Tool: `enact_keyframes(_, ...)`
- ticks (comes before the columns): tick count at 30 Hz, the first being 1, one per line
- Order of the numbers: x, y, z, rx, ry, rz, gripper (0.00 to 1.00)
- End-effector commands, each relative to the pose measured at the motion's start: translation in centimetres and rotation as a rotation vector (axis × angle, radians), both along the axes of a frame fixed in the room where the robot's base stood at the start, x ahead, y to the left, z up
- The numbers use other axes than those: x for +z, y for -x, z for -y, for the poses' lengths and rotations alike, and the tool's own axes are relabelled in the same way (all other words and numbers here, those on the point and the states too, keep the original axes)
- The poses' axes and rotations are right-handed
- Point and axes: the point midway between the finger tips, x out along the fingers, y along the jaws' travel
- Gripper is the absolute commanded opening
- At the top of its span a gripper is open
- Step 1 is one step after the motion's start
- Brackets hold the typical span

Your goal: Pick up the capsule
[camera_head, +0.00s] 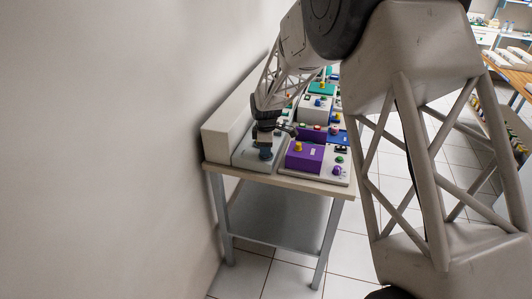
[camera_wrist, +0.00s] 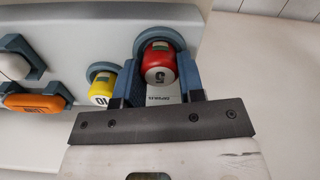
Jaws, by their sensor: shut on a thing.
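A red capsule (camera_wrist: 158,64) with a pale numbered end shows in the wrist view, at a round blue-grey holder (camera_wrist: 172,36) on a light panel. My gripper (camera_wrist: 160,76) has its two blue-grey fingers on either side of the red capsule and is shut on it. The capsule still appears within or right against its holder; I cannot tell if it is free of it. In the head view my gripper (camera_head: 265,143) is low over the near left end of the table, and the capsule there is hidden or too small to tell.
A yellow capsule (camera_wrist: 102,89) marked 10 sits left of my fingers, with an orange piece (camera_wrist: 36,104) and a white piece (camera_wrist: 13,66) further left in holders. In the head view a purple box (camera_head: 304,158) stands just right of my gripper on the table (camera_head: 290,182); a wall is left.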

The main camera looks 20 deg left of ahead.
Motion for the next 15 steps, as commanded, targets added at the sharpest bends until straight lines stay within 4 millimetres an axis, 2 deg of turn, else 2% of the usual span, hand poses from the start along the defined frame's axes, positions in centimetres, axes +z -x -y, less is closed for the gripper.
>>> enact_keyframes(8,0.3,0.0,0.0,0.000,0.000,0.001,0.14)
enact_keyframes(15,2.1,0.0,0.0,0.000,-0.001,0.002,0.14)
